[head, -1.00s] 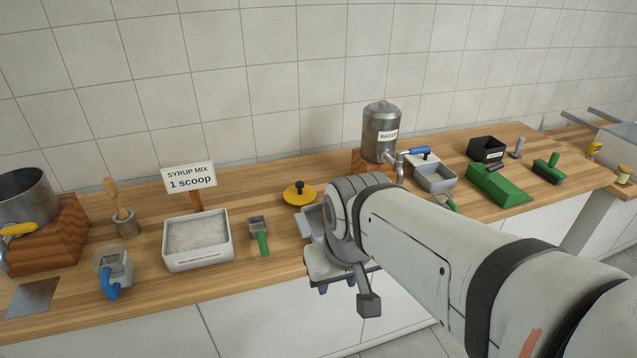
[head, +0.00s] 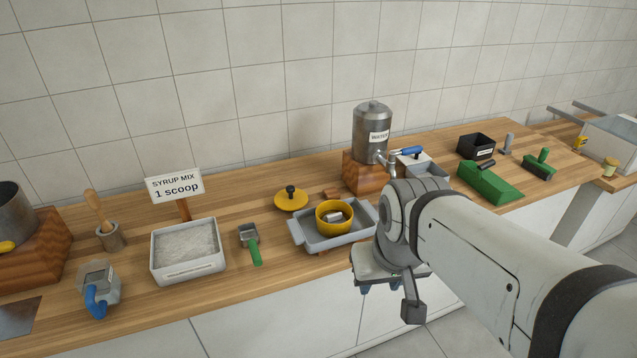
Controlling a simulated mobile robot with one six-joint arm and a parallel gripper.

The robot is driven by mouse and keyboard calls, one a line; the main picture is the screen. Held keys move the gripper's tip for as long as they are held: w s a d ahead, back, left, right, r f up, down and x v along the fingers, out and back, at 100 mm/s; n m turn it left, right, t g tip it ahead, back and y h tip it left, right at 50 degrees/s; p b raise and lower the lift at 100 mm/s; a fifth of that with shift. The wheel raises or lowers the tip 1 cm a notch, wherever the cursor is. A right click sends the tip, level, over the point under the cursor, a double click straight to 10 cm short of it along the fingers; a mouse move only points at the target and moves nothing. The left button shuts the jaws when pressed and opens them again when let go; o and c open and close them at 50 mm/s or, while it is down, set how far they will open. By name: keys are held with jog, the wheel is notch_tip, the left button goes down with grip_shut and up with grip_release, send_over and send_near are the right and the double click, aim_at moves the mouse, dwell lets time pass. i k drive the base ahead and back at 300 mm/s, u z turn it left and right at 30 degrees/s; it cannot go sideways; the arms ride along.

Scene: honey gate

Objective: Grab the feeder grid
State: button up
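I cannot make out a feeder grid for certain. A yellow round pot (head: 334,214) stands in a shallow grey tray (head: 312,242) at the middle of the counter, with a small pale and dark piece (head: 335,218) inside it that is too small to identify. A yellow lid with a black knob (head: 290,199) lies behind and left of the tray. My gripper (head: 385,288) hangs right of the tray and in front of the counter edge, apart from everything. Only blue tips show under its body, so its opening is hidden.
A white syrup mix tub (head: 187,255) and a green-handled scoop (head: 252,243) stand left. A blue-handled jug (head: 97,289) is farther left. A water dispenser (head: 372,130) stands on a wooden block behind my arm. Green tools (head: 490,184) and a black box (head: 476,147) are right.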

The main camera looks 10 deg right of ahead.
aim_at(333, 218)
jog(key=u, duration=0.05)
jog(key=i, duration=0.95)
jog(key=z, duration=0.15)
jog(key=k, duration=0.45)
jog(key=u, duration=0.5)
jog(key=i, duration=0.35)
